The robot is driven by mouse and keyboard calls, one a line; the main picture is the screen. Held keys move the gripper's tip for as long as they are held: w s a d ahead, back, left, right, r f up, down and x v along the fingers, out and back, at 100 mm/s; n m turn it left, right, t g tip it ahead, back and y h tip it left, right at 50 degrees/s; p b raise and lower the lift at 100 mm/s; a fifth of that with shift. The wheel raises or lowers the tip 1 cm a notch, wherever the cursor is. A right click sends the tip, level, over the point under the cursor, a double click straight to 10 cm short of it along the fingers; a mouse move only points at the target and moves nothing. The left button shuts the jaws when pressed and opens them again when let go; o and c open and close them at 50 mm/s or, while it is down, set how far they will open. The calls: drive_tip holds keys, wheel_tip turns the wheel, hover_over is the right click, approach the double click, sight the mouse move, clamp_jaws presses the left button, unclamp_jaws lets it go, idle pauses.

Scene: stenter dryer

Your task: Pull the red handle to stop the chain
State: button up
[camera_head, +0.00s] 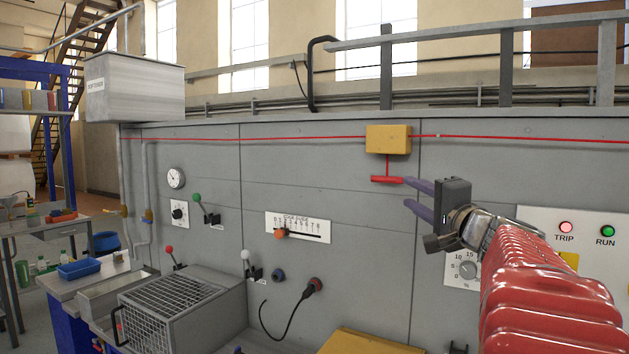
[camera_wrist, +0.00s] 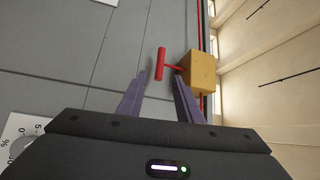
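The red handle (camera_head: 387,180) is a short horizontal bar. It hangs on a red stem below a yellow box (camera_head: 388,139) on the grey machine wall. In the wrist view the red handle (camera_wrist: 160,64) shows just beyond the fingertips and between their lines, with the yellow box (camera_wrist: 202,71) to its right. My gripper (camera_head: 408,192) is open, its two purple fingers pointing at the handle from the right. The same open fingers of my gripper (camera_wrist: 160,78) show in the wrist view with nothing between them. Contact with the handle cannot be made out.
A red cord (camera_head: 290,138) runs along the wall through the yellow box. A panel with TRIP and RUN lamps (camera_head: 566,228) is at the right. Levers, a slider scale (camera_head: 298,228) and a mesh cage (camera_head: 180,305) are at left. Wall around the handle is clear.

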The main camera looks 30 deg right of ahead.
sight(389, 181)
drive_tip(key=x, duration=1.2)
drive_tip(key=shift+w, duration=0.25)
drive_tip(key=shift+c, duration=0.4)
clamp_jaws()
